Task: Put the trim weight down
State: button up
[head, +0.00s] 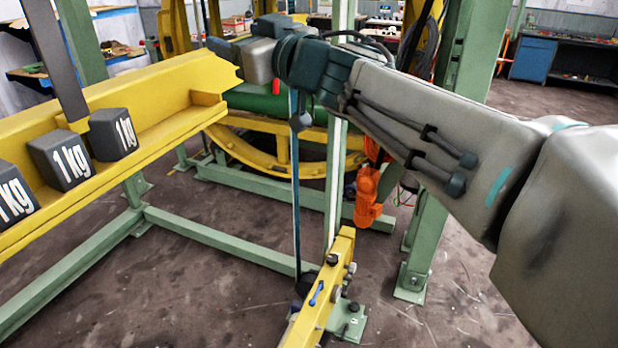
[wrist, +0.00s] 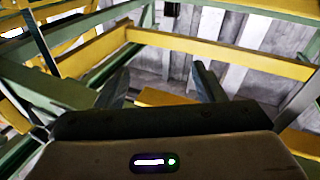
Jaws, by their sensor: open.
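Dark grey blocks marked "1 kg" sit in a row on the yellow beam's ledge at the left of the head view: one (head: 115,135) at the right end, one (head: 62,162) in the middle, one (head: 14,195) cut by the left edge. I cannot tell which is the trim weight. My gripper (head: 222,46) is beyond and above the beam's right end, apart from the blocks. In the wrist view my gripper (wrist: 160,86) has its two fingers spread wide with no block between them. A yellow piece shows behind the gap.
The yellow beam (head: 165,90) fills the left side, with a dark upright bar (head: 55,55) in front. Green frame posts (head: 435,215) and rails stand around. A yellow arm with a blue handle (head: 316,293) is at the bottom centre. An orange hook block (head: 368,200) hangs behind.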

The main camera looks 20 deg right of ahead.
jog(key=s+d+f+m+g+h, duration=0.1)
jog(key=d+f+m+g+h, duration=0.1)
jog(key=d+f+m+h, duration=0.5)
jog(key=s+d+f+m+g+h, duration=0.15)
jog(key=d+f+h, duration=0.25)
jog(key=f, duration=0.6)
jog(key=s+a+f+n+g+y, duration=0.1)
jog(key=s+a+f+g+y, duration=0.1)
jog(key=s+f+g, duration=0.8)
jog(key=s+a+f, duration=0.1)
jog(key=s+f, duration=0.6)
jog(key=f, duration=0.1)
jog(key=shift+s+a, duration=0.15)
jog(key=shift+a, duration=0.05)
jog(key=shift+f, duration=0.1)
